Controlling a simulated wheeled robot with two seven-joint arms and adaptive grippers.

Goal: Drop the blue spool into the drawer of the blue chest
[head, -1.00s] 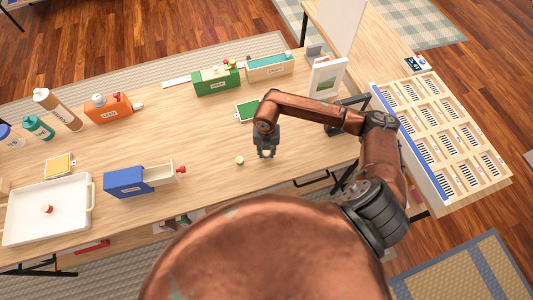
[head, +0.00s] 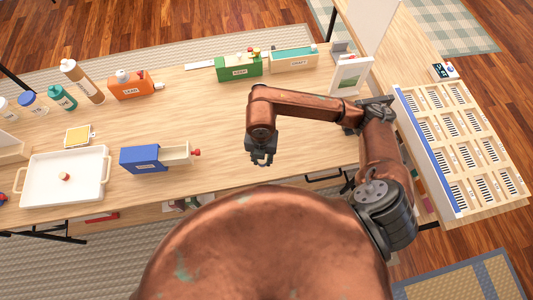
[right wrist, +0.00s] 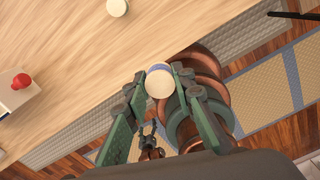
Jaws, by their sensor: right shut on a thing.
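The blue chest (head: 140,160) stands on the table, left of centre in the head view. Its pale drawer (head: 178,153) is pulled out to the right, with a red knob (head: 197,152) at its end. My right gripper (head: 262,160) is over the table, right of the drawer and apart from it. In the right wrist view it is shut on the blue spool (right wrist: 160,82), which shows a cream end and a blue band. The red knob also shows there at the left (right wrist: 20,81).
A cream round piece (right wrist: 117,7) lies on the table in the right wrist view. A white tray (head: 104,180) stands left of the chest. A green chest (head: 238,67) and an orange one (head: 132,88) stand at the back. The table between gripper and drawer looks clear.

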